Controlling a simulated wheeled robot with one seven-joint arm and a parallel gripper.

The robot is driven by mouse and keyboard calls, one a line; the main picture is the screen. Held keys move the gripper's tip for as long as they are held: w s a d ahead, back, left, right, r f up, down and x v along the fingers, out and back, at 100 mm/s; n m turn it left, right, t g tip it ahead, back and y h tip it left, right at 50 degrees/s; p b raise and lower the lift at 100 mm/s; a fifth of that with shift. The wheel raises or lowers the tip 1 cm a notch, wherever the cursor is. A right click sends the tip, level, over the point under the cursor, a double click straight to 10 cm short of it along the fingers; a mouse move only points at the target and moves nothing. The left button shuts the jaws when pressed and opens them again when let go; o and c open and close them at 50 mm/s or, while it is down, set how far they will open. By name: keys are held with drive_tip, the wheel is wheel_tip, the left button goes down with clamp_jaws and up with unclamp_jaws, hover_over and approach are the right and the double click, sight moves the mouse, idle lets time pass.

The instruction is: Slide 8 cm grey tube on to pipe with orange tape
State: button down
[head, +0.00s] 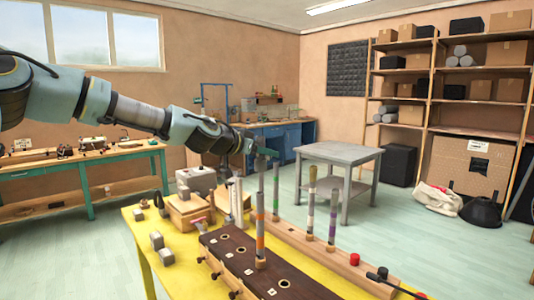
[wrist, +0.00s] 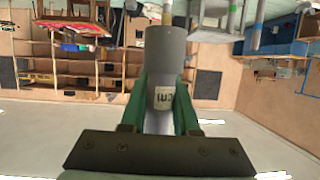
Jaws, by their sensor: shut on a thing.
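My gripper (wrist: 162,105) has green fingers shut on a grey tube (wrist: 165,60) with a small pale label, in the wrist view. In the head view my gripper (head: 268,153) is high over the yellow bench, near the top of the pipe with orange tape (head: 260,226). That pipe stands upright in a dark wooden board (head: 225,240) with several holes. The held tube is hard to make out in the head view. I cannot tell whether it lines up with the pipe or touches it.
A white upright stand (head: 236,200) is close left. Grey blocks (head: 166,257) lie at left. A black-headed stick (head: 383,273) lies at right.

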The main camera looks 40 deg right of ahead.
sight(266, 171)
drive_tip(key=shift+a+b, duration=0.1)
drive_tip(key=shift+b, duration=0.25)
wheel_tip(266, 171, down, 6)
drive_tip(key=b, duration=0.5)
drive_tip(key=shift+r, duration=0.15)
drive_tip(key=shift+b, duration=0.85)
idle(1.4)
drive_tip(key=shift+f+b, duration=1.55)
drive_tip(key=shift+f, duration=0.05)
drive_tip(key=c, duration=0.6)
unclamp_jaws()
drive_tip(key=shift+w+a, duration=0.1)
drive_tip(key=shift+a, duration=0.05)
drive_tip(key=b+v, duration=0.3)
drive_tip(key=v, duration=0.7)
drive_tip(key=shift+a+r, duration=0.2)
drive_tip(key=shift+a, duration=0.05)
